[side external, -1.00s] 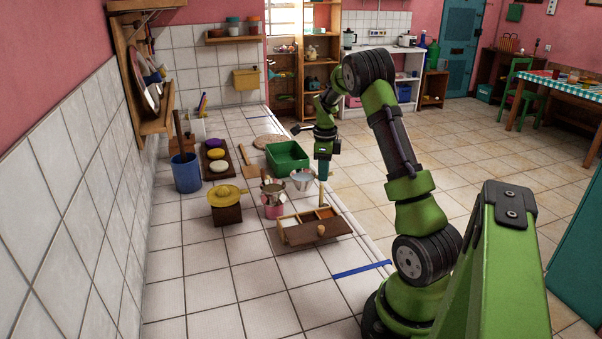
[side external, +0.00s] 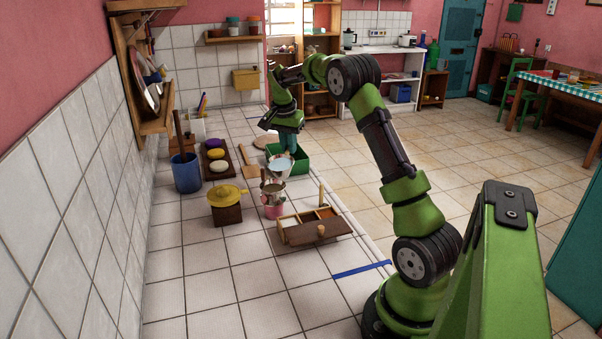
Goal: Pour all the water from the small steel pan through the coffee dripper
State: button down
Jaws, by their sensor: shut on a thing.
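My gripper (side external: 287,149) is shut on the small steel pan (side external: 281,168), which I hold in the air above the coffee dripper (side external: 273,189). The pan looks tilted, with a pale bluish inside that looks like water. The steel dripper sits on top of a pink vessel (side external: 273,211) on the tiled counter. The pan's lower edge overlaps the dripper's top in this view, so I cannot tell whether they touch. No clear stream of water can be made out. The pan's handle is mostly hidden at the fingers.
A wooden divided box (side external: 316,232) stands in front right of the dripper, and a brown box with a yellow top (side external: 227,204) stands left. A green tray (side external: 301,158) lies behind the pan. A blue bucket (side external: 186,173) stands by the wall.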

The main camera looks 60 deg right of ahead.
jog(key=shift+w, duration=0.2)
jog(key=shift+a+f+h, duration=0.3)
jog(key=shift+h, duration=0.3)
jog(key=shift+s+a+r+t+h, duration=0.15)
jog(key=shift+a+r+h, duration=0.6)
jog(key=shift+h, duration=0.55)
jog(key=shift+s+a+r+t+h, duration=0.15)
jog(key=shift+a+r+h, duration=0.6)
jog(key=shift+h, duration=0.55)
dwell(0.9)
jog(key=shift+a+r+h, duration=0.2)
jog(key=shift+a+h, duration=0.4)
jog(key=shift+h, duration=0.05)
jog(key=shift+a+r+h, duration=0.2)
jog(key=shift+a+h, duration=0.35)
jog(key=shift+h, duration=0.1)
dwell(0.7)
jog(key=shift+s+a+r+h, duration=0.1)
jog(key=shift+a+r+h, duration=0.1)
jog(key=shift+a+h, duration=0.85)
dwell(0.7)
